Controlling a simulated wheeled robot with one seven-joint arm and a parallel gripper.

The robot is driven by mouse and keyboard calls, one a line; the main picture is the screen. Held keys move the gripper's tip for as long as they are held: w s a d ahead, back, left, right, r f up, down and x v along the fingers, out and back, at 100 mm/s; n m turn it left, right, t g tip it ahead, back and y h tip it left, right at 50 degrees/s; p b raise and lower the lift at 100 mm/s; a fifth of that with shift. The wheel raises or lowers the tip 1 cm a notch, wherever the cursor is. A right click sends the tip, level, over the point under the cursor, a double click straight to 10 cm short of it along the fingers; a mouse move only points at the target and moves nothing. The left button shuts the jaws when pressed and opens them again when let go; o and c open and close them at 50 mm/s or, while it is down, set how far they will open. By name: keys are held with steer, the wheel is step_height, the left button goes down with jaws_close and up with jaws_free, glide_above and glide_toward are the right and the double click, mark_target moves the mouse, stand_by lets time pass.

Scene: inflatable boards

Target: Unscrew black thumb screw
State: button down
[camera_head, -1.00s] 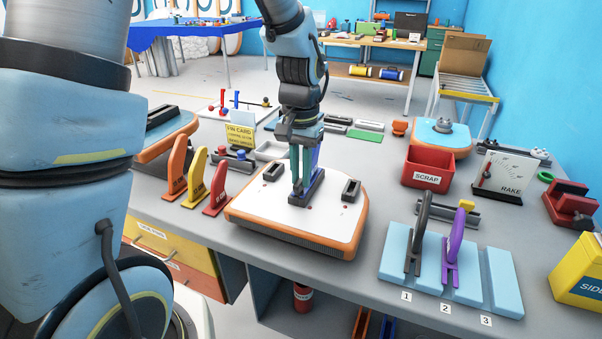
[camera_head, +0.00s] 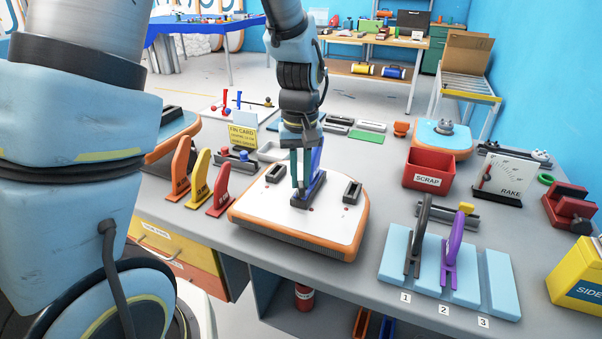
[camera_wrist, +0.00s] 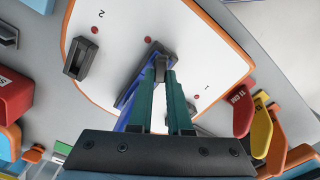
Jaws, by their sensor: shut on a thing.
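The white inflatable board section (camera_head: 255,212) with an orange rim lies on the bench. A blue fin (camera_head: 317,160) stands in a dark fin box (camera_head: 311,192) at its middle; the fin also shows in the wrist view (camera_wrist: 128,110). My gripper (camera_head: 299,184) points down beside the fin, its green fingers low over the box. In the wrist view my gripper (camera_wrist: 161,74) is shut on a small dark piece (camera_wrist: 160,65) at the box's end, which appears to be the black thumb screw. The fingers hide most of it.
Two more fin boxes (camera_head: 276,173) and (camera_head: 352,191) flank the middle one. Orange, yellow and red fins (camera_head: 220,199) stand left of the board. A red scrap bin (camera_head: 428,181) and a light blue rack (camera_head: 393,265) with grey and purple fins stand right.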

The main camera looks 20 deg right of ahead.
steer(key=shift+s+a+f, duration=0.1)
steer(key=shift+f, duration=0.05)
steer(key=shift+a+n+p, duration=0.1)
steer(key=shift+n+p, duration=0.5)
steer(key=shift+n, duration=1.2)
steer(key=shift+p, duration=0.3)
steer(key=shift+a+n+p, duration=0.1)
steer(key=shift+n+p, duration=0.35)
steer(key=shift+n, duration=0.15)
steer(key=shift+a+n+p, duration=0.1)
steer(key=shift+n+p, duration=0.45)
steer(key=shift+n, duration=0.55)
steer(key=shift+s, duration=0.1)
